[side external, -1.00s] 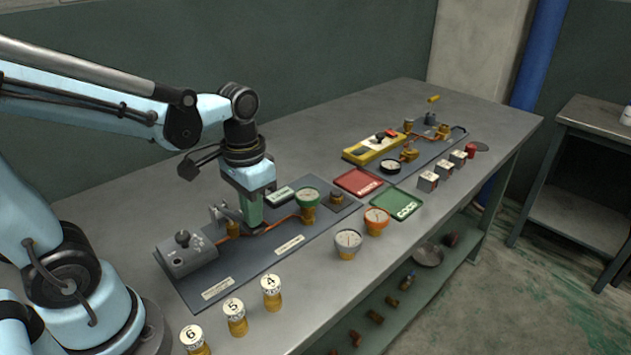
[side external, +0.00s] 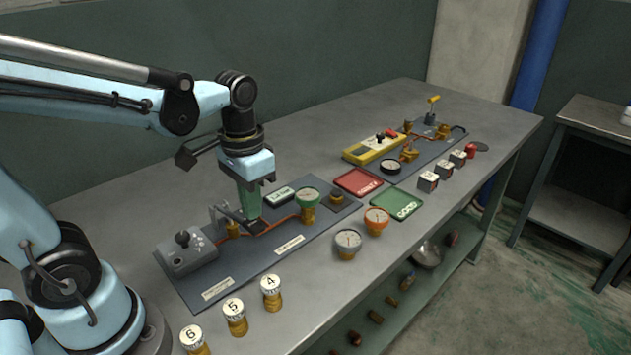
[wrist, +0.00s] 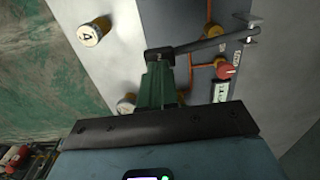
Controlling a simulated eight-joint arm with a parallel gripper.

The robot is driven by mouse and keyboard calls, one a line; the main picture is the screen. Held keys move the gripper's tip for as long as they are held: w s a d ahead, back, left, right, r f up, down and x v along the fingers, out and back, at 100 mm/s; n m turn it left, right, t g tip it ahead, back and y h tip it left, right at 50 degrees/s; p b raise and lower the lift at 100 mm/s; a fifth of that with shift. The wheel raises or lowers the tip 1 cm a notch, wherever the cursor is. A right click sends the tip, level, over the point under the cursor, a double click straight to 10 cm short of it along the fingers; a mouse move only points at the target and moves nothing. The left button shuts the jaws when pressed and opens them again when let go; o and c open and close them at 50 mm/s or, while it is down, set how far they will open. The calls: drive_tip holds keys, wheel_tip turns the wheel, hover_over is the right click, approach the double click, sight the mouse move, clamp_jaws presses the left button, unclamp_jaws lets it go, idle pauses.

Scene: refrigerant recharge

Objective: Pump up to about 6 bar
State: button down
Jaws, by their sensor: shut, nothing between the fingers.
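A dark board (side external: 290,240) nearest me carries a grey box with a black knob (side external: 183,252), orange pipe and a green-rimmed gauge (side external: 309,196). The gauge reading is too small to tell. A dark lever (wrist: 205,42) runs from a small metal bracket (wrist: 246,30) to a black block at its end. My gripper (side external: 250,214) is shut and empty, pointing down over the board. In the wrist view its green fingers (wrist: 163,90) are right at the lever's end block; I cannot tell whether they touch. A red knob (wrist: 226,71) and a small display (wrist: 221,92) are beside the fingers.
Numbered caps (side external: 235,318) stand along the front edge. Loose gauges (side external: 347,243), a red tray (side external: 358,182) and a green tray (side external: 397,203) lie right of the board. A second board (side external: 440,142) with a yellow instrument (side external: 375,149) is beyond them.

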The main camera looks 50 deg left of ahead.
sight(254, 222)
idle(2.1)
idle(0.6)
idle(2.0)
drive_tip(key=shift+w, duration=0.1)
idle(0.7)
drive_tip(key=shift+f, duration=2.65)
drive_tip(key=shift+r, duration=2.75)
